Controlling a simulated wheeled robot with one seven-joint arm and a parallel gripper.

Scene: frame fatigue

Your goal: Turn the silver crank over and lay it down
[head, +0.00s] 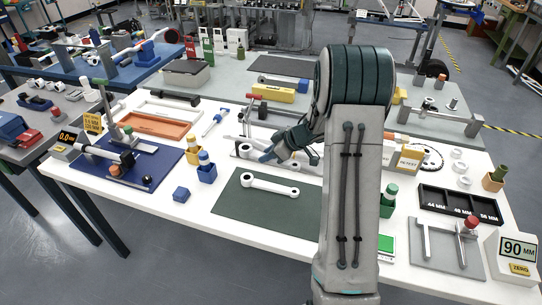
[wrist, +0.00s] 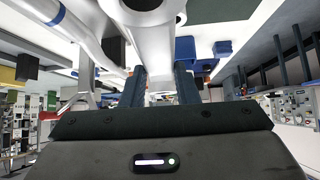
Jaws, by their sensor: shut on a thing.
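My gripper (head: 268,156) is over the white table (head: 228,226), behind the green mat (head: 232,205). In the wrist view its two fingers (wrist: 160,88) are shut on a silver bar with a round end, which I take for the silver crank (wrist: 154,48). The bar runs away from the fingers toward the top of that view. In the head view my gripper and arm hide much of what is held, so its facing is hard to tell. A pale crank-shaped link (head: 270,187) with an eye at each end lies flat on the green mat.
A blue fixture board (head: 150,172) lies further left. A black slotted tray (head: 460,204) and a grey fixture (head: 445,250) are at right. The mat's front is clear.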

